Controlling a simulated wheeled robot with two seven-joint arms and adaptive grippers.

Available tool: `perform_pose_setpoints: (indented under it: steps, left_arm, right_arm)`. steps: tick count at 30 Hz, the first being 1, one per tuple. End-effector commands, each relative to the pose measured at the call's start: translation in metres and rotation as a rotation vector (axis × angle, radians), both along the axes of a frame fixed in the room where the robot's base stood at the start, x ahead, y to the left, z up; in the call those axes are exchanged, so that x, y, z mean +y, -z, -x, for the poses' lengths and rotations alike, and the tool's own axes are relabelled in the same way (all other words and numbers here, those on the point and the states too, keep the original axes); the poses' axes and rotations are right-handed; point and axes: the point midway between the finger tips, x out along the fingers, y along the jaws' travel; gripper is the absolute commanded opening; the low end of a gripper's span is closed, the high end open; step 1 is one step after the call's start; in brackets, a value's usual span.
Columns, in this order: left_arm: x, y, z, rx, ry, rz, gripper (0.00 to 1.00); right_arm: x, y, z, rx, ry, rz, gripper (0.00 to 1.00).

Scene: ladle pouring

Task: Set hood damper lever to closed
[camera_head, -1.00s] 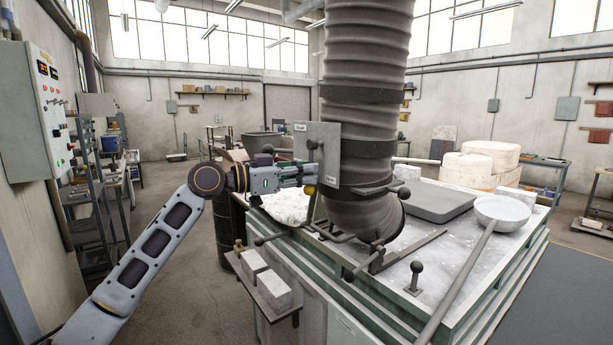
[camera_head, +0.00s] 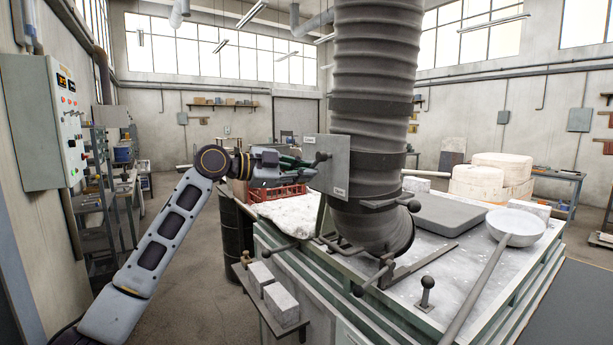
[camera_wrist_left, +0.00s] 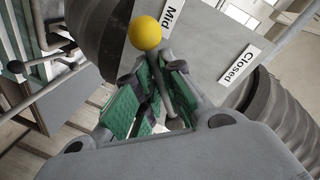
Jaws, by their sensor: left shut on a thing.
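The damper lever shows in the left wrist view as a grey rod with a yellow ball knob (camera_wrist_left: 146,34). My left gripper (camera_wrist_left: 160,92) is shut around the rod, with its green finger pads on either side and the knob beyond them. The damper plate (camera_wrist_left: 205,45) lies behind, with the labels "Mid" and "Closed"; the knob is beside "Mid". In the head view, the plate (camera_head: 336,168) stands in front of the duct and my left gripper (camera_head: 308,171) is at its left edge. There the yellow knob is hidden. My right gripper is not in view.
The ribbed duct (camera_head: 372,85) rises behind the plate. Below is a bench (camera_head: 455,262) with a ladle (camera_head: 515,226), a grey tray (camera_head: 447,215) and knobbed handles. A red crate (camera_head: 275,193) is behind my left gripper. Pale blocks (camera_head: 281,303) sit on a side shelf.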

Motion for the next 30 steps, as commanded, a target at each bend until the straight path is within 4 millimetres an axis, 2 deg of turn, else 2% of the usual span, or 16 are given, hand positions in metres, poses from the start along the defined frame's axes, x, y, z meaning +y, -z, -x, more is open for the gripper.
perform_pose_setpoints:
  steps: [18,30]
  left_arm:
    - [0.008,-0.036,-0.011,-0.433,-0.001,-0.314,0.0]
    - [0.008,-0.045,-0.011,-0.565,0.0,-0.41,0.0]
  right_arm:
    - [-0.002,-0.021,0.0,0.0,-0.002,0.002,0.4]
    - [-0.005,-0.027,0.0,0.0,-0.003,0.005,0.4]
